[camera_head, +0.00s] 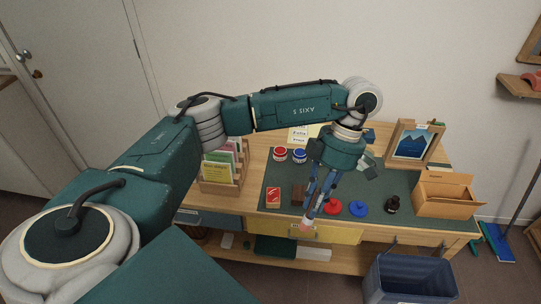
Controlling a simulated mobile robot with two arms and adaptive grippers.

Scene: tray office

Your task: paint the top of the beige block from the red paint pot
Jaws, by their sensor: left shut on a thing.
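My left gripper (317,192) reaches down over the front part of the dark green desk mat (400,182). It is shut on a slim thing, probably a brush, mostly hidden by the fingers. Just below the fingertips a small pale pinkish-beige thing (306,223) shows against the desk's front edge. I cannot tell whether it is the beige block or the tip of the held thing. The red paint pot (280,154) stands at the back left of the mat, beside the blue pot (299,156). My right gripper is not in view.
A red lid (333,207) and a blue lid (359,208) lie right of the gripper, with a dark bottle (392,204) beyond. A brown block (298,194) and a red card (273,197) lie left. A wooden box (444,197) and picture frame (411,142) stand right.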

